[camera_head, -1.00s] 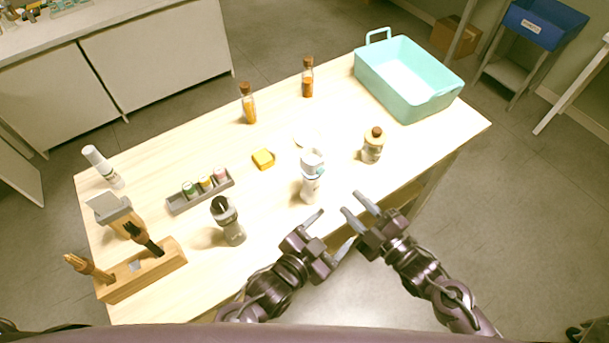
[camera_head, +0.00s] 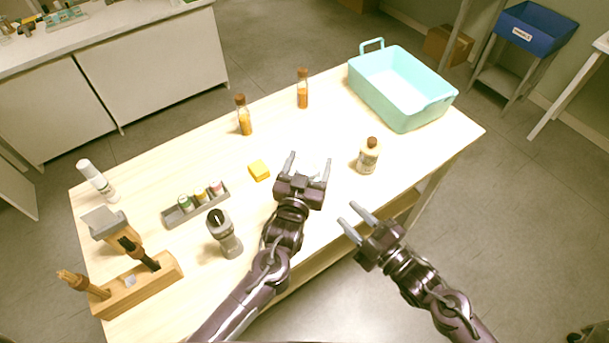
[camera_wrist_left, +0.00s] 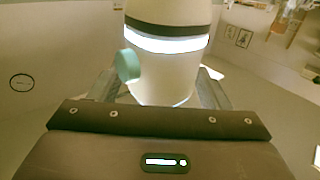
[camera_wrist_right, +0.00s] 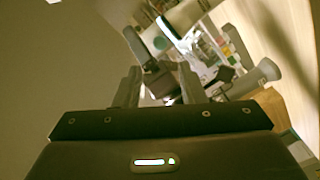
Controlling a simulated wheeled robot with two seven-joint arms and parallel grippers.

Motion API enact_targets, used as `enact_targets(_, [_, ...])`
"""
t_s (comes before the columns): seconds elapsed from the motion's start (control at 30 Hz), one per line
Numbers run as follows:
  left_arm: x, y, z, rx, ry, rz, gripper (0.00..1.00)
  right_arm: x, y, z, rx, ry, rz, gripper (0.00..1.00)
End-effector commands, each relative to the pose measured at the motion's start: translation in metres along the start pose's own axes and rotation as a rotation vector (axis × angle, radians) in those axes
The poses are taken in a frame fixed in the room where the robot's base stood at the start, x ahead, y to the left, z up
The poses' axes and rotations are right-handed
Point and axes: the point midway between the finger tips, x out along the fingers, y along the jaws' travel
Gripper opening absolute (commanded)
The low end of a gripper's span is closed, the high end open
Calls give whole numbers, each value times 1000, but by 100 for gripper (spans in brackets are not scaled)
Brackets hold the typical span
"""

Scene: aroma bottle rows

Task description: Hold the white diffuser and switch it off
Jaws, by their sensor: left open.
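The white diffuser (camera_wrist_left: 168,75) stands upright in the left wrist view, with a dark band, a glowing white ring and a round teal button on its left side. My left gripper (camera_head: 308,164) is open, with its fingers on either side of the diffuser's body; I cannot tell whether they touch it. In the head view the gripper hides most of the diffuser. My right gripper (camera_head: 351,217) is open and empty off the table's front edge, to the right of and lower than the left one. It also shows in the right wrist view (camera_wrist_right: 159,80).
A teal bin (camera_head: 405,115) stands at the back right of the table. A cork-topped bottle (camera_head: 368,156) is right of my left gripper. Two amber bottles stand behind.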

Motion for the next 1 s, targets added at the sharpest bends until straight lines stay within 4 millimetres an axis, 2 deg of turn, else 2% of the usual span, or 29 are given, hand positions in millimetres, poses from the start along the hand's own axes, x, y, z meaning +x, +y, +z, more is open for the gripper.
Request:
enact_targets(0.1, [8,0,0,0,0,0,70,0,0,0,0,0,0,36])
enact_targets(0.4, [9,0,0,0,-1,1,69,0,0,0,0,0,0,36])
enact_targets(0.77, [8,0,0,0,-1,1,22,0,0,0,0,0,0,36])
enact_targets(0.8, [8,0,0,0,-1,1,18,0,0,0,0,0,0,35])
enact_targets(1.0, [8,0,0,0,-1,1,18,0,0,0,0,0,0,9])
